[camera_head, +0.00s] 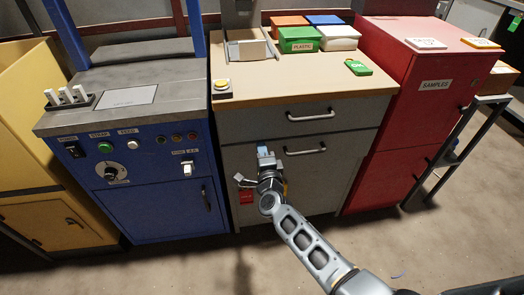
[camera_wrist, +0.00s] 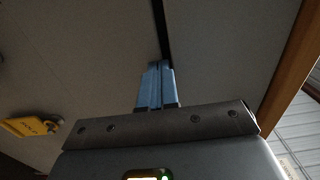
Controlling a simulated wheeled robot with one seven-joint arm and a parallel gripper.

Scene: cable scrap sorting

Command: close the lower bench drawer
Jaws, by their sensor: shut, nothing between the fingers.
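The lower bench drawer (camera_head: 335,167) is the grey front under the upper drawer (camera_head: 262,124), with a bar handle (camera_head: 305,151). It looks nearly flush with the bench front; I cannot tell whether a small gap stays open. My gripper (camera_head: 265,153) is in front of its upper left part, left of the handle. In the wrist view the blue fingertips (camera_wrist: 156,80) are together, empty, and point at the grey panels by a dark seam (camera_wrist: 160,25). Whether they touch the front I cannot tell. My arm hides part of the lower front.
A blue machine (camera_head: 150,150) stands left, a red samples cabinet (camera_head: 400,110) right. A red tag (camera_head: 246,196) is low on the bench front. Floor in front is mostly clear.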

